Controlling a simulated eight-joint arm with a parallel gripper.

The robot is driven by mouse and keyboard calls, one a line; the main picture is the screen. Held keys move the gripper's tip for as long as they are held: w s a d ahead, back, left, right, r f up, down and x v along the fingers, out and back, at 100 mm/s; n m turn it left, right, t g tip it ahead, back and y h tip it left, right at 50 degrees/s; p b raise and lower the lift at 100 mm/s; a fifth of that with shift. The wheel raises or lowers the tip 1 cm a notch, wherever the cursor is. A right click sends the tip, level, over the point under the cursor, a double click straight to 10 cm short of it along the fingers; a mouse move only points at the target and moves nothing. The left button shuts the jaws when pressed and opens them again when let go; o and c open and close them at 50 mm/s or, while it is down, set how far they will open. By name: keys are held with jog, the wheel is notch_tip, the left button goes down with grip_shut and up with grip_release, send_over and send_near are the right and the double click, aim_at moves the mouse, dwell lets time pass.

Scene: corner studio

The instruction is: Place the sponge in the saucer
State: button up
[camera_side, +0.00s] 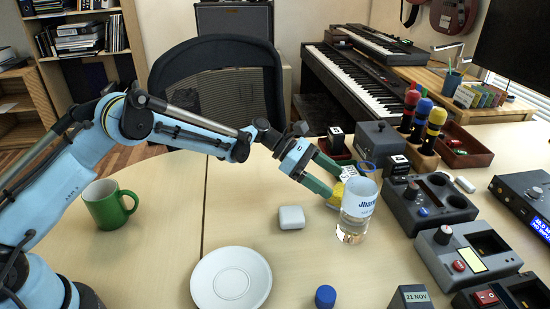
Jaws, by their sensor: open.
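The white saucer (207,284) lies empty on the table at the front, left of centre. The yellow sponge (337,197) is at the right of centre, partly hidden by my gripper's finger and a glass. My gripper (336,182) reaches down from the left with its green fingers apart, right at the sponge. I cannot tell whether the fingers touch it.
A glass (357,212) stands just right of my gripper. A small white case (291,217) lies between sponge and saucer. A green mug (108,205) stands at left, a blue cap (325,296) at the front. Grey devices (428,205) crowd the right.

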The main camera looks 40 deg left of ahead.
jog(key=x, duration=0.5)
jog(key=shift+d+r, duration=0.15)
jog(key=shift+d, duration=0.05)
jog(key=c, duration=0.9)
jog(key=shift+r, duration=0.15)
